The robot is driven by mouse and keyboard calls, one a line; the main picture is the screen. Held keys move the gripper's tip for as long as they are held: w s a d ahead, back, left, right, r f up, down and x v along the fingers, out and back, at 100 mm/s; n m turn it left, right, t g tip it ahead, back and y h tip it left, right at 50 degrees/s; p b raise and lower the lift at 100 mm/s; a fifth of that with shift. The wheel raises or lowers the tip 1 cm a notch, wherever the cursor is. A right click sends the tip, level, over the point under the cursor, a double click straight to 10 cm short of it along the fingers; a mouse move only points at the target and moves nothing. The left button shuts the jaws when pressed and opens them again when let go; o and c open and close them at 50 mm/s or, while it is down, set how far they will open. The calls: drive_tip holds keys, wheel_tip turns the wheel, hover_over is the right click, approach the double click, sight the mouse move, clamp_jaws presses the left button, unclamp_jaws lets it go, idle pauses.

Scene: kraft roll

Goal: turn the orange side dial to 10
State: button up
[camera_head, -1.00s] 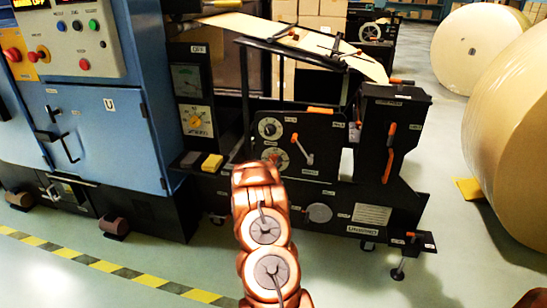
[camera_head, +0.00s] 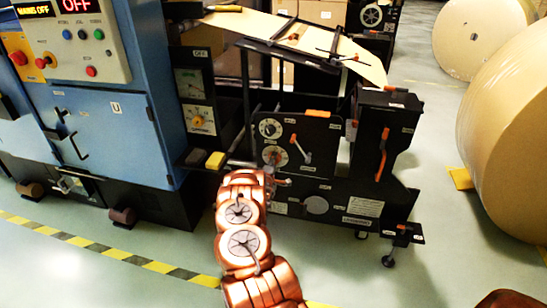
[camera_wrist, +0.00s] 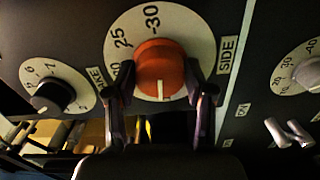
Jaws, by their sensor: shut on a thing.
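The orange side dial (camera_wrist: 160,58) is a round knob on a white scale plate marked SIDE. It fills the upper middle of the wrist view. The numbers 30 and 25 show above and left of it. A white line on the knob points toward the bottom of the picture, where the scale is hidden. My gripper (camera_wrist: 161,82) is shut on the knob, one dark finger on each side. In the head view the dial (camera_head: 275,156) is small on the black machine's front panel, just beyond my copper arm, and its setting cannot be read there.
In the wrist view, a black knob (camera_wrist: 54,95) on a white scale lies left and a grey knob (camera_wrist: 311,74) lies right. A silver handle (camera_wrist: 288,132) sits lower right. In the head view, an orange-tipped lever (camera_head: 299,148) is close right of the dial.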

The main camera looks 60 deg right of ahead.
drive_tip(key=shift+w+r+n+p, duration=0.1)
drive_tip(key=shift+n+p, duration=0.3)
drive_tip(key=shift+n, duration=0.2)
drive_tip(key=o, duration=1.2)
drive_tip(key=shift+v, duration=6)
